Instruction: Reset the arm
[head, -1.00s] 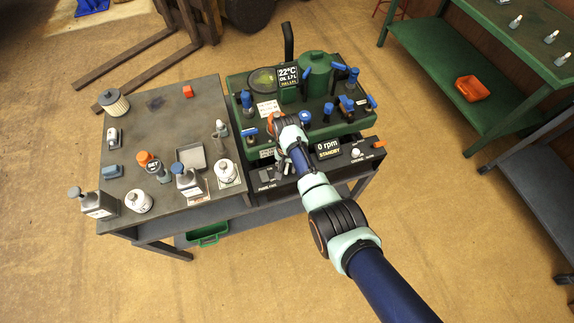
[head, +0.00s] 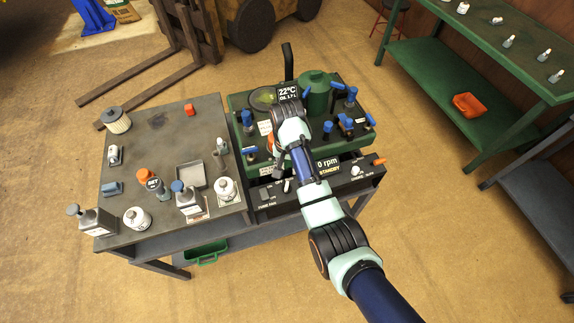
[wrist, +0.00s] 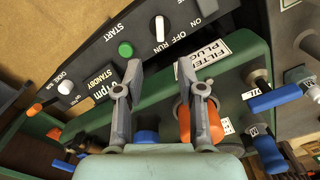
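My arm reaches over the green machine panel (head: 243,108). My gripper (head: 278,170) hangs above the front of this panel, near the black control box (head: 270,207). In the wrist view my gripper (wrist: 159,72) has its two fingers spread apart, with nothing held between them. An orange plug (wrist: 207,122) shows beyond the right finger, by the "FILTER PLUG" label (wrist: 211,52). I cannot tell its exact distance from the finger. The control box has a green start button (wrist: 126,48) and a white knob (wrist: 160,28). Its display (head: 329,166) reads 0 rpm, STANDBY.
Blue-handled valves (head: 352,94) and a green canister (head: 316,92) stand on the panel. A green bench (head: 440,87) stands at the right. Open floor lies in front.

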